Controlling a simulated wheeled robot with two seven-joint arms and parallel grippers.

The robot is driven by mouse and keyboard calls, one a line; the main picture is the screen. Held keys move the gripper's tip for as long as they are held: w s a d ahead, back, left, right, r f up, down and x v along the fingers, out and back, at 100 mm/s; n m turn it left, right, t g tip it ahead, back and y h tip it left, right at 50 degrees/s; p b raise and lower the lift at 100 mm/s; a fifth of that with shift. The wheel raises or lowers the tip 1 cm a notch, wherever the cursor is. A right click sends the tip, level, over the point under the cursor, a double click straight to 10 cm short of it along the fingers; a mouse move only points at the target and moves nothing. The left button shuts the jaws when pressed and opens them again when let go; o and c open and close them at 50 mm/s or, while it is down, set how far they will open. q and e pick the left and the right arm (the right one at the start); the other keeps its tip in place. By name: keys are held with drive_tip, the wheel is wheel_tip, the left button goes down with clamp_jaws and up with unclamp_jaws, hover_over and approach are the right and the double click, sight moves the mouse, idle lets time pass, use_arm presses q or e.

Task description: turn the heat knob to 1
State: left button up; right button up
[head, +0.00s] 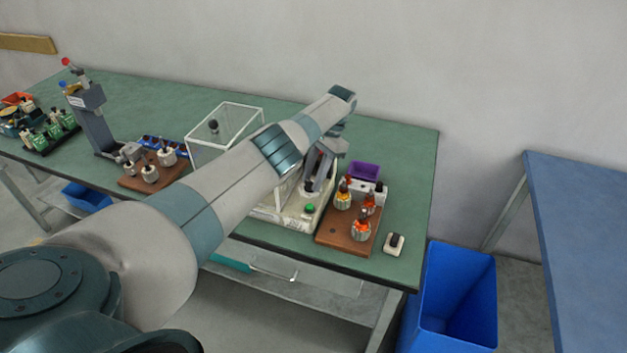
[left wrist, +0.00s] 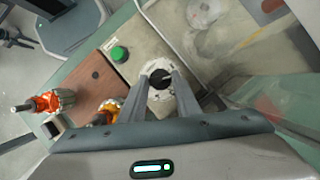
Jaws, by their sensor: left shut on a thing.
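The heat knob (left wrist: 160,79) is a small black knob on a round white dial with dark marks, on the pale top of a machine (left wrist: 160,30). In the left wrist view my left gripper (left wrist: 161,74) has its two fingers on either side of the knob and is shut on it. The marks on the dial are too small to read. In the head view my left gripper (head: 309,187) points down at the machine (head: 284,217), and my arm hides much of it. A green button (head: 310,208) sits near the knob. My right gripper is not in view.
A brown wooden board (head: 340,238) with several orange-wound armatures stands right of the machine, with a purple bin (head: 365,170) behind. A small white switch box (head: 394,243) lies near the front edge. A clear cover (head: 222,130) stands behind my arm. The bench's right end (head: 415,180) is clear.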

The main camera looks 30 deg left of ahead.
use_arm(q)
drive_tip(key=shift+w, duration=0.1)
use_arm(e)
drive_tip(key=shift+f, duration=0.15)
use_arm(q)
drive_tip(key=o, duration=1)
drive_tip(key=shift+o, duration=0.2)
drive_tip(key=shift+r, duration=0.2)
